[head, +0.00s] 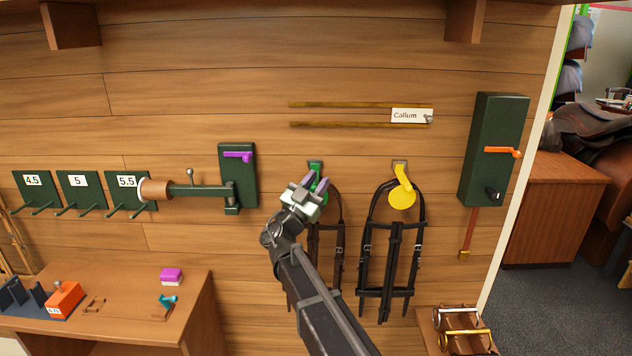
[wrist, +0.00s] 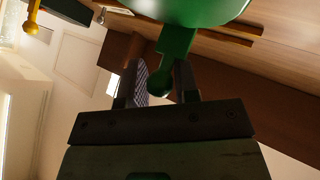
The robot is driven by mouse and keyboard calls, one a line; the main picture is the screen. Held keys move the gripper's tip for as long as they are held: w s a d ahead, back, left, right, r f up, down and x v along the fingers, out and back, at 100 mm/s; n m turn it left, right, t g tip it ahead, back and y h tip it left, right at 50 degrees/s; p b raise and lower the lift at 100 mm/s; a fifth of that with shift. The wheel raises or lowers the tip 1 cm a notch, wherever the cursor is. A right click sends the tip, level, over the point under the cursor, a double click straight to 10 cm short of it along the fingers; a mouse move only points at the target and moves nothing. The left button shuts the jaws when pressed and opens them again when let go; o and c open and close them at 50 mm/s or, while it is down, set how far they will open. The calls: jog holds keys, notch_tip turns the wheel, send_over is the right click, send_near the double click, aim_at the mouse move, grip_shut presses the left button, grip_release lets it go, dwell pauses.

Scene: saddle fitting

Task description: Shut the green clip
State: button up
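The green clip (head: 316,168) is on the wooden wall, left of the yellow clip (head: 402,190), with a dark bridle (head: 340,225) hanging below it. My gripper (head: 313,183) is in front of the clip and hides much of it. In the wrist view, the clip's green tab (wrist: 178,42) comes down from a rounded green part, its end between the two fingers of my gripper (wrist: 160,80). The fingers stand apart. A gap shows between the left finger and the tab; whether the right finger touches it I cannot tell. How far the clip is open is hidden.
A second bridle (head: 394,250) hangs under the yellow clip. A dark green box with a purple lever (head: 238,155) is to the left, and one with an orange lever (head: 502,150) to the right. A wooden bench (head: 185,310) stands lower left.

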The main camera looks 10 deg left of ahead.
jog(key=o, duration=0.4)
jog(key=shift+w+d+f, duration=0.1)
jog(key=shift+d+f, duration=0.1)
jog(key=shift+d, duration=0.05)
jog(key=shift+c, duration=0.2)
jog(key=shift+w+r, duration=0.1)
jog(key=shift+a, duration=0.1)
jog(key=b+v, duration=0.5)
jog(key=v, duration=0.6)
jog(key=shift+r, duration=0.1)
